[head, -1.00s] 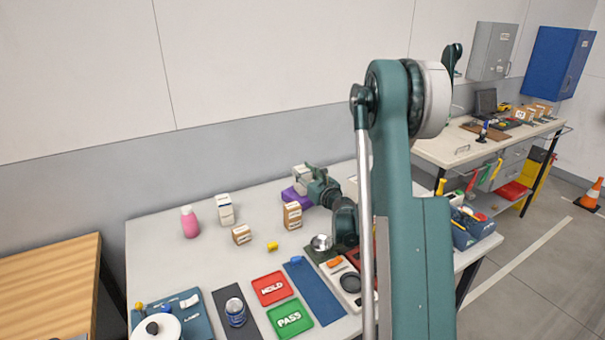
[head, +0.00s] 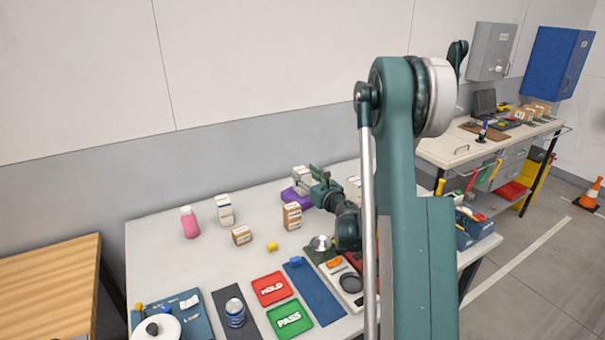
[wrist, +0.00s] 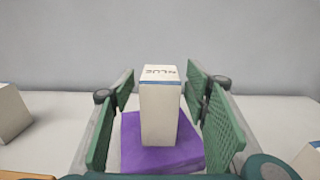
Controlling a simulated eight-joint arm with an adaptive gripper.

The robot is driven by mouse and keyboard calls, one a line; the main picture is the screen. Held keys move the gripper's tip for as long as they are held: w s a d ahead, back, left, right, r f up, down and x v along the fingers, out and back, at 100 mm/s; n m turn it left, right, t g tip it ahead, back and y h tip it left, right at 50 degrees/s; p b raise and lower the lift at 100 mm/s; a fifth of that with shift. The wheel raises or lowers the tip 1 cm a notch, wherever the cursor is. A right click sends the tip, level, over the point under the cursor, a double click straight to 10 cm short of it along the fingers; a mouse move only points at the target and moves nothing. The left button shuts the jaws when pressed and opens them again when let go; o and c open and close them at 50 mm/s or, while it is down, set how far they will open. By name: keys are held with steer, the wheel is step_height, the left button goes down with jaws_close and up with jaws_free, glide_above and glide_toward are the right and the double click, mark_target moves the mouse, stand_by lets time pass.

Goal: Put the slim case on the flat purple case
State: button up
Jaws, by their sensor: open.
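The slim case is a white upright box (wrist: 160,112) with dark lettering and a blue edge on its top. It stands on the flat purple case (wrist: 133,155), near its middle. In the head view the slim case (head: 300,174) and purple case (head: 289,196) are at the back of the grey table, partly hidden by my gripper. My gripper (head: 314,177) is open. In the wrist view its green fingers (wrist: 161,115) are on either side of the slim case, with gaps visible on both sides. The lower front of the purple case is hidden by my gripper.
A red HOLD tray (head: 272,289) and a green PASS tray (head: 289,319) lie at the front. The wall is behind the table.

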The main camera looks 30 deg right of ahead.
steer(key=s+p, duration=0.1)
steer(key=s, duration=0.8)
steer(key=shift+s, duration=0.35)
step_height(320, 180, up, 14)
steer(key=s+a+m+h, duration=0.2)
steer(key=m+h, duration=0.2)
steer(key=m, duration=0.5)
steer(key=s+a+r+m+g+h, duration=0.2)
steer(key=s+a+r+m+h, duration=0.3)
steer(key=m, duration=0.6)
steer(key=s+a+f+m+g+y, duration=0.3)
steer(key=s+a+m, duration=0.2)
steer(key=s+a, duration=0.3)
steer(key=s+a+f+m+g+y, duration=0.3)
steer(key=s+a, duration=0.6)
steer(key=s, duration=0.6)
steer(key=s+a+f+m+g+y, duration=0.3)
steer(key=s+a+f+m, duration=0.2)
steer(key=s+a+m, duration=0.3)
steer(key=s+a, duration=0.1)
steer(key=s, duration=0.2)
steer(key=shift+s, duration=0.2)
